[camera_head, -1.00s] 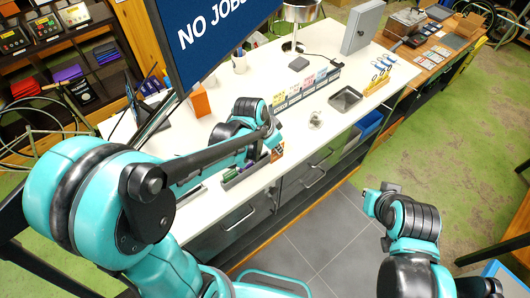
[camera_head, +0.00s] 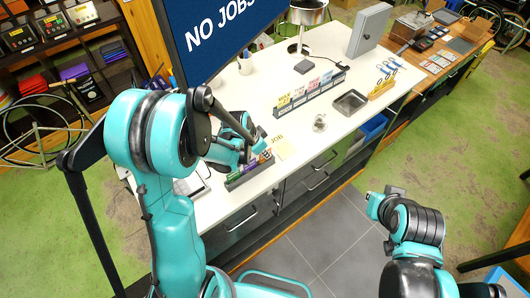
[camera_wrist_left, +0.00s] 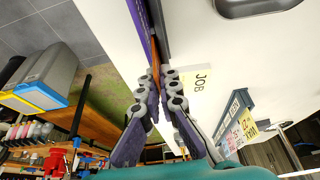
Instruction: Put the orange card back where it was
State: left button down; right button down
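My left gripper (camera_head: 262,145) is at the right end of a grey card rack (camera_head: 236,184) near the front edge of the white table. In the left wrist view, the fingers (camera_wrist_left: 160,76) are closed on the thin edge of the orange card (camera_wrist_left: 154,48). A purple card (camera_wrist_left: 142,18) stands close beside it. The rack also holds green and purple cards (camera_head: 243,174). I cannot tell whether the orange card rests on the rack's floor. A pale JOB label (camera_head: 280,149) lies right of the rack. My right gripper (camera_head: 380,205) is away from the table; its fingers are unclear.
A labelled card rack (camera_head: 310,94), a metal tray (camera_head: 350,102), a small clear object (camera_head: 319,123) and a yellow tool holder (camera_head: 382,88) stand farther right. A large screen (camera_head: 215,35) rises behind my left arm. The table front between the racks is mostly clear.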

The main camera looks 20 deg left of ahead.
pick_arm(q)
jog(key=c, duration=2.2)
grip_release()
jog(key=shift+f, duration=0.2)
jog(key=o, duration=0.5)
jog(key=shift+r, duration=0.1)
jog(key=shift+r, duration=0.25)
jog(key=v, duration=1.2)
jog(key=s+r+n+t+y, duration=0.1)
jog(key=s+r+n, duration=0.1)
jog(key=s, duration=0.2)
jog(key=s+r+n+t+y, duration=0.1)
jog(key=s+r+n, duration=0.1)
jog(key=s+n, duration=0.1)
jog(key=s+r+n+t, duration=0.1)
jog(key=s+r+n, duration=0.1)
jog(key=s, duration=0.4)
jog(key=shift+s+n+t+y+p, duration=0.1)
jog(key=shift+n+t+y+p, duration=0.2)
jog(key=shift+y, duration=0.1)
